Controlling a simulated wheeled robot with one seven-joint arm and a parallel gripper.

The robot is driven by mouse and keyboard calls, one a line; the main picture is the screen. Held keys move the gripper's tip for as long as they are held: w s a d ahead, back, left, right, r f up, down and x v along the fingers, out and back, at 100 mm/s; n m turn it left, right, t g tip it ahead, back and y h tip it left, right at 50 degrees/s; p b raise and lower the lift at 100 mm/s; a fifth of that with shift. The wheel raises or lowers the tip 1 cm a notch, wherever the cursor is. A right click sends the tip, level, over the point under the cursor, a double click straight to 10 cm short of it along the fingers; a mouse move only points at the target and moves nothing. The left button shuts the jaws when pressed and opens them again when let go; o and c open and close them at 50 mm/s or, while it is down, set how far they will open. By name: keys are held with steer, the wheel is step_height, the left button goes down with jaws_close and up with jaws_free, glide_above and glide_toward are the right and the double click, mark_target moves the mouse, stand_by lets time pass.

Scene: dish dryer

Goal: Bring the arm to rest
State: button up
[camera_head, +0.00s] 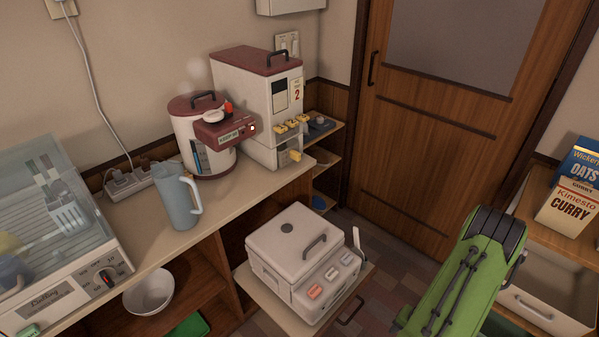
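A green and black section of my arm (462,270) shows at the lower right of the head view, running up from the bottom edge. It is in front of the wooden door and beside the right-hand cabinet. My gripper is not in view, so whether it is open or shut is hidden. The dish dryer (80,290) stands on the counter at the left, with dishes and utensils behind its clear cover. My arm is well apart from it.
A rice cooker (290,255) sits on a low pull-out shelf left of my arm. A grey pitcher (176,200), hot-water pot (205,140) and rice dispenser (268,95) stand on the counter. An oats box (580,160) and a curry box (567,207) stand at the right, above an open drawer (545,305).

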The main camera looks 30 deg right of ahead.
steer(key=w+a+r+n+p, duration=0.1)
steer(key=w+a+r+n, duration=0.15)
steer(key=w+r, duration=0.45)
steer(key=w+a+r+n+h+p, duration=0.1)
steer(key=w+a+r+n, duration=0.15)
steer(key=r, duration=0.85)
steer(key=w+a+r+n+p, duration=0.1)
steer(key=w+a+r, duration=0.25)
steer(key=r, duration=0.55)
steer(key=a+r+n+t+p, duration=0.1)
steer(key=a+r+n, duration=0.2)
steer(key=a+r, duration=0.5)
steer(key=s+a+r+n+t+p, duration=0.2)
steer(key=s+a+r+n, duration=0.2)
steer(key=s+a+r, duration=0.6)
step_height(320, 180, up, 3)
steer(key=shift+s+a+f+n, duration=0.15)
steer(key=shift+s+a+n, duration=0.15)
steer(key=shift+s+a, duration=0.15)
